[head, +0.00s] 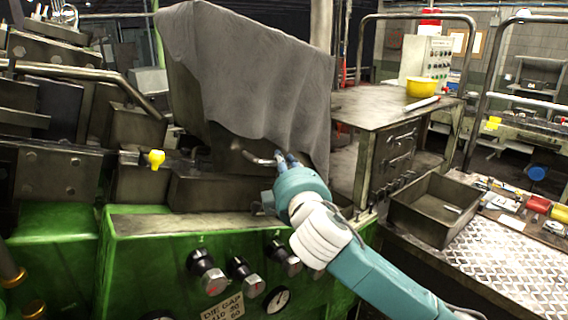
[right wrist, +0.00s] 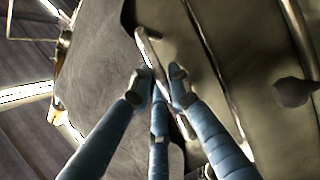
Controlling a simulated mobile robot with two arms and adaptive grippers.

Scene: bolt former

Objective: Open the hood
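The hood (head: 188,105) is a dark metal cover at the centre of the green machine, with a grey cloth draped over most of it. Its handle (head: 262,158) is a bent metal bar sticking out below the cloth's lower edge. My right gripper (head: 287,158) is at the right end of the handle. In the right wrist view, the handle (right wrist: 148,50) runs diagonally between the spread blue fingertips of my right gripper (right wrist: 158,82). The fingers are apart; whether any touches the bar I cannot tell. My left gripper is in neither view.
A yellow knob (head: 156,158) is left of the hood.

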